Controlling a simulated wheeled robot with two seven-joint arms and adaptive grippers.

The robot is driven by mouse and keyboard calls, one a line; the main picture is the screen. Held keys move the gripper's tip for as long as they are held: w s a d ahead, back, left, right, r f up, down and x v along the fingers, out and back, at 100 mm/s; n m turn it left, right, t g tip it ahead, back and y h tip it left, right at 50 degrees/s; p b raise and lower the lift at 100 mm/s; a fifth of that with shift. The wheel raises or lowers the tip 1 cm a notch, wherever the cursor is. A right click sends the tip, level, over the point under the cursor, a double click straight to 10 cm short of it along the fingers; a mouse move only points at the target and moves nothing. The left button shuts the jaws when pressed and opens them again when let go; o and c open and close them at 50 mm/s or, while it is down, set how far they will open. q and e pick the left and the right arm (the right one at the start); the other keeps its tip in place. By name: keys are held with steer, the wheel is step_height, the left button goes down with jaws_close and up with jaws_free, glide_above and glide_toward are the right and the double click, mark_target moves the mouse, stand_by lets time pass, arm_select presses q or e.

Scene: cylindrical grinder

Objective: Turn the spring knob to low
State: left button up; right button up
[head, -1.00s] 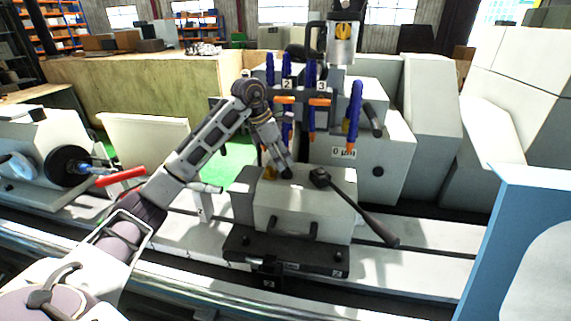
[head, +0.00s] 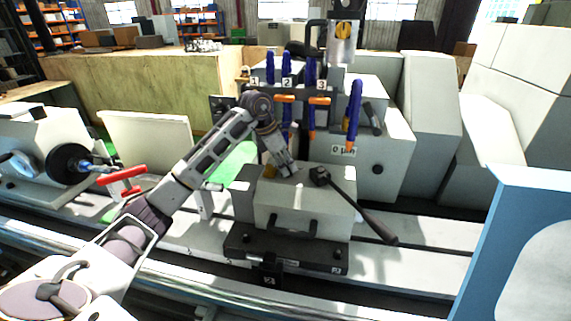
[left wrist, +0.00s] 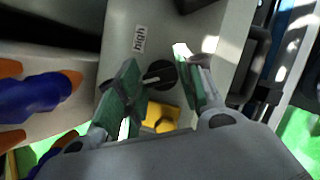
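The spring knob (left wrist: 160,75) is round and black with a white pointer line, on the pale top of the tailstock housing (head: 300,205). In the left wrist view a label reading "high" (left wrist: 139,39) lies above and left of it. The pointer lies roughly crosswise in that view. My left gripper (left wrist: 156,63) is open, with one green-padded finger on each side of the knob. I cannot tell whether either finger touches it. In the head view the left gripper (head: 285,170) is down at the housing top and hides the knob. My right gripper is not in view.
A black lever (head: 358,212) slants off the housing to the right. A yellow part (left wrist: 160,117) sits close by the knob. Blue and orange coolant hoses (head: 311,95) stand behind the gripper. A red handle (head: 122,174) is at the left, near my left arm.

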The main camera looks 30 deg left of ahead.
arm_select(q)
steer(key=c, duration=0.5)
steer(key=shift+o, duration=0.2)
steer(key=shift+n+b, duration=0.45)
steer(key=shift+n, duration=0.15)
steer(key=shift+n+t+y, duration=0.3)
steer(key=shift+n+t, duration=0.1)
steer(key=shift+n, duration=0.2)
steer(key=shift+b, duration=0.3)
steer(key=o, duration=1)
steer(key=shift+o, duration=0.2)
steer(key=shift+r, duration=0.15)
